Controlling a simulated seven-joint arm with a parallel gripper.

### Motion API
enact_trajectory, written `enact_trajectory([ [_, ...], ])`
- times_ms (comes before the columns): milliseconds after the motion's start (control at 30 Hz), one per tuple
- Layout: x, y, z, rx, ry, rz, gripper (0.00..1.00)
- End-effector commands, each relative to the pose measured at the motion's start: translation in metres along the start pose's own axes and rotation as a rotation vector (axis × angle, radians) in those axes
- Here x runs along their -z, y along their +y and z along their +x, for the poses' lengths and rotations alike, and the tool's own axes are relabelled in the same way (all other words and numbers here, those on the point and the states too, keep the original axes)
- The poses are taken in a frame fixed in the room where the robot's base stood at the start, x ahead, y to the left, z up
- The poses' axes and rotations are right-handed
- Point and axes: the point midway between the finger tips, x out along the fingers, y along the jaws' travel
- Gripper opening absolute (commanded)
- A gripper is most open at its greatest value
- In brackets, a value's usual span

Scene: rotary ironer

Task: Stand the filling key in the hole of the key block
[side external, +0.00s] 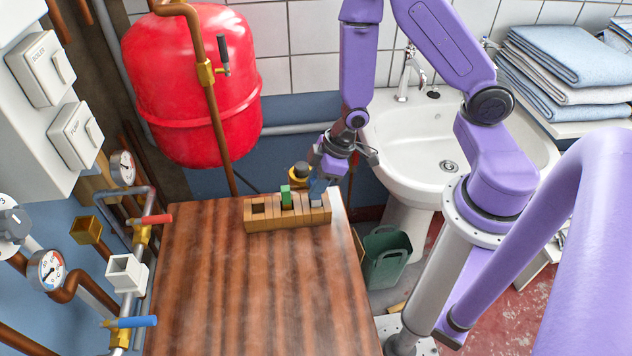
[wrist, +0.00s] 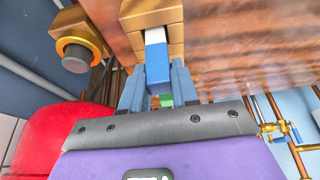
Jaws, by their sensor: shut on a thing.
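The wooden key block (side external: 262,222) sits at the far right corner of the brown table. A green key (side external: 285,194) stands upright in its middle part, and a dark square hole shows left of it. My gripper (side external: 317,186) is at the block's right part, pointing down. In the wrist view my gripper (wrist: 157,82) is shut on a blue key with a pale end (wrist: 157,62), apparently the filling key. The key is at the block (wrist: 137,12); how deep its lower end sits in a hole is hidden. The green key (wrist: 166,100) shows partly behind the fingers.
A brass fitting with a dark round end (side external: 299,172) is just behind the block. Pipes with a red valve handle (side external: 157,219) and a blue one (side external: 131,322) run along the left. The brown table (side external: 250,290) is clear in front. A washbasin (side external: 465,125) stands right.

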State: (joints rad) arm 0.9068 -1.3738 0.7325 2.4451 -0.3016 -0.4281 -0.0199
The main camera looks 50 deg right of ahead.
Motion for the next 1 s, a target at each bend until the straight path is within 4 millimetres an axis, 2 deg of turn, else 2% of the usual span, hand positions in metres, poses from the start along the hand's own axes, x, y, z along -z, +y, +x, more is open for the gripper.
enact_trajectory([
  [33,-0.001,0.0,0.002,0.0,-0.001,0.0,0.0],
  [67,-0.001,0.0,0.002,0.0,-0.001,0.0,0.33],
  [133,0.0,0.0,0.002,0.0,0.0,0.0,0.55],
  [567,0.001,0.0,-0.003,0.0,0.002,-0.001,0.55],
  [1000,0.002,0.001,-0.052,-0.002,0.004,-0.001,0.55],
])
